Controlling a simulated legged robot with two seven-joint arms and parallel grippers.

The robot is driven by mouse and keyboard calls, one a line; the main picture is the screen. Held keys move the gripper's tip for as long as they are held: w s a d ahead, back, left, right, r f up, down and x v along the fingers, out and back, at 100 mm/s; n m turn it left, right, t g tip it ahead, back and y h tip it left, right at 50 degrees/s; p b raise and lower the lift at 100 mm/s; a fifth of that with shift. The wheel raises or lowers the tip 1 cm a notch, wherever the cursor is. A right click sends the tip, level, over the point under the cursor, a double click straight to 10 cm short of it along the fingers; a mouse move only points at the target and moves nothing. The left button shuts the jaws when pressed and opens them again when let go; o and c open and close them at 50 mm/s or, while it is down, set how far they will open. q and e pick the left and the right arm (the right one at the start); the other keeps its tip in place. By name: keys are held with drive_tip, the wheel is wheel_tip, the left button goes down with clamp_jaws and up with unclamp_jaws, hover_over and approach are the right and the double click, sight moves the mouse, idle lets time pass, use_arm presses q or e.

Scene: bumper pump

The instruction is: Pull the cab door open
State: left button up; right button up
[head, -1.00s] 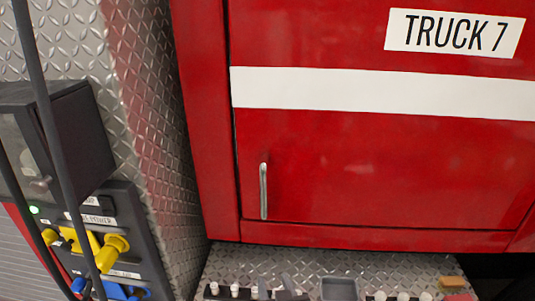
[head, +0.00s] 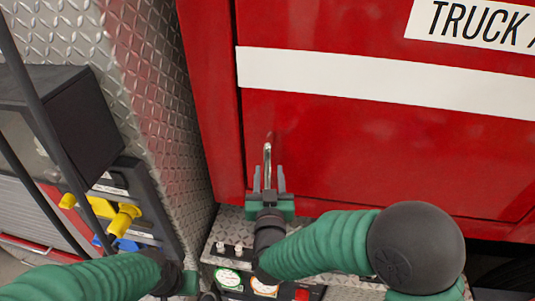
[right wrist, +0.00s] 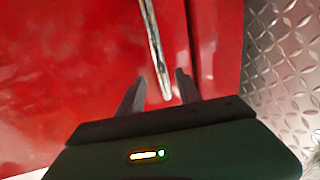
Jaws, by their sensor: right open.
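The red cab door (head: 370,145) fills the upper right of the head view and looks shut in its frame. Its slim silver handle (head: 267,154) stands upright near the door's lower left corner. My right gripper (head: 269,172) is open at the handle's lower end, one finger to each side. In the right wrist view the handle (right wrist: 152,42) comes down between the open fingers (right wrist: 160,84); I cannot tell whether they touch it. My left gripper (head: 188,283) is partly in view low on the left; its fingers cannot be made out.
A diamond-plate wall (head: 150,90) stands left of the door. A dark box (head: 65,120) and a panel with yellow (head: 124,219) and blue fittings stick out at the left. A gauge panel (head: 262,283) lies below the door, under my right arm.

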sight(265, 163)
drive_tip(key=w+p, duration=0.1)
drive_tip(key=w, duration=0.4)
drive_tip(key=shift+w+d, duration=0.1)
drive_tip(key=shift+w, duration=0.05)
drive_tip(key=shift+a, duration=0.55)
drive_tip(key=shift+d, duration=0.1)
drive_tip(key=c, duration=0.5)
drive_tip(key=shift+d, duration=0.35)
clamp_jaws()
drive_tip(key=shift+a, duration=0.15)
